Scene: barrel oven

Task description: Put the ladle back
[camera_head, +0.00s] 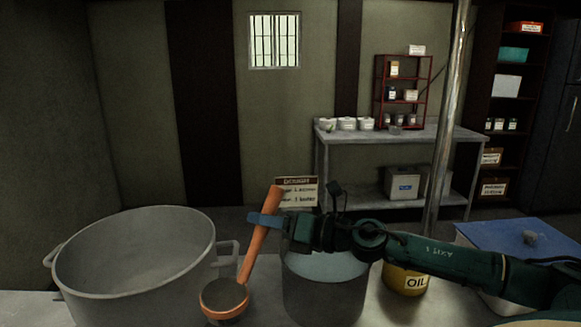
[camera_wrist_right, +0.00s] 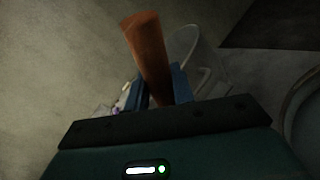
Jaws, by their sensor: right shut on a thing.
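The ladle (camera_head: 256,251) has an orange-brown handle and a round bowl at its lower end. My right gripper (camera_head: 263,219) comes in from the right and is shut on the upper part of the handle. The ladle hangs tilted, bowl down and to the left, in front of the gap between two pots. I cannot tell whether the bowl touches the counter. In the right wrist view the handle (camera_wrist_right: 147,52) stands between the blue fingers (camera_wrist_right: 160,88). My left gripper is not in view.
A large grey pot (camera_head: 85,290) stands at the left. A smaller pot (camera_head: 322,302) with pale contents stands under my right forearm. A yellow OIL container (camera_head: 404,281) and a blue-lidded box (camera_head: 515,238) are at the right. A small sign (camera_head: 297,190) stands behind.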

